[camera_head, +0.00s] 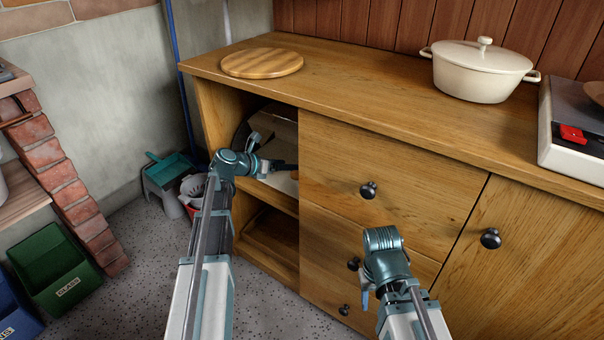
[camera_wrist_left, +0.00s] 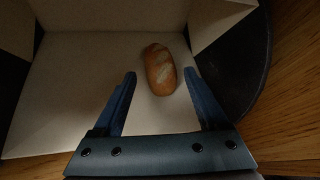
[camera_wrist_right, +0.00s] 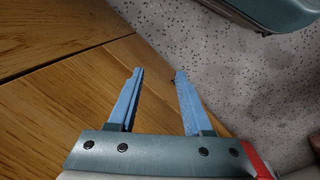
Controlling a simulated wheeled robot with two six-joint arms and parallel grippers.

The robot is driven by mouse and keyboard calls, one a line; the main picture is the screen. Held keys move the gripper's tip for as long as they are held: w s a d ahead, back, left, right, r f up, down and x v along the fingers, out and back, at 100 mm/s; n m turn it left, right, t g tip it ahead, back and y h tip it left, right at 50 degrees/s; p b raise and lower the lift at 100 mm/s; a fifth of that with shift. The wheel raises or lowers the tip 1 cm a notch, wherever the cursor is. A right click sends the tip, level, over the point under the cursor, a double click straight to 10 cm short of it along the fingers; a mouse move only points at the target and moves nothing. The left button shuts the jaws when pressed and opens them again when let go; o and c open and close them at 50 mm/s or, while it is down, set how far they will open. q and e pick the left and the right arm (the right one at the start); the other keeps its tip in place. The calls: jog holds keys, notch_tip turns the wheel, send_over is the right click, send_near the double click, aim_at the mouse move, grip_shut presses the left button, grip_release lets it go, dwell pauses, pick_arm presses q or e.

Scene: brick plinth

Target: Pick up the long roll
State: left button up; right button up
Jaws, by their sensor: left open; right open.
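The long roll (camera_wrist_left: 160,69) is a golden-brown bread roll with pale score marks. In the left wrist view it lies inside an open cardboard box (camera_wrist_left: 75,80), just beyond my left fingertips and near the right one. My left gripper (camera_wrist_left: 160,75) is open and empty, pointing into the box. In the head view my left gripper (camera_head: 278,166) reaches into the cabinet's open upper shelf, and the roll cannot be made out there. My right gripper (camera_wrist_right: 157,75) is open and empty, near the cabinet's drawer fronts; its fingers are mostly hidden in the head view.
A dark round item (camera_wrist_left: 238,70) stands beside the box. Bins (camera_head: 55,268) and a dustpan (camera_head: 168,172) are on the left.

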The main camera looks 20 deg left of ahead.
pick_arm(q)
jog(key=shift+w+d+f, duration=0.25)
jog(key=shift+w+d, duration=0.05)
jog(key=shift+w, duration=0.1)
jog(key=shift+w+d+f+b, duration=0.1)
jog(key=shift+w+f+b, duration=0.1)
jog(key=shift+f+b, duration=0.1)
jog(key=b+x, duration=0.2)
jog(key=x, duration=0.2)
jog(key=shift+w+d+f, duration=0.1)
jog(key=shift+w+f, duration=0.05)
jog(key=shift+f, duration=0.1)
jog(key=shift+r, duration=0.1)
jog(key=shift+c, duration=0.2)
jog(key=c, duration=1.1)
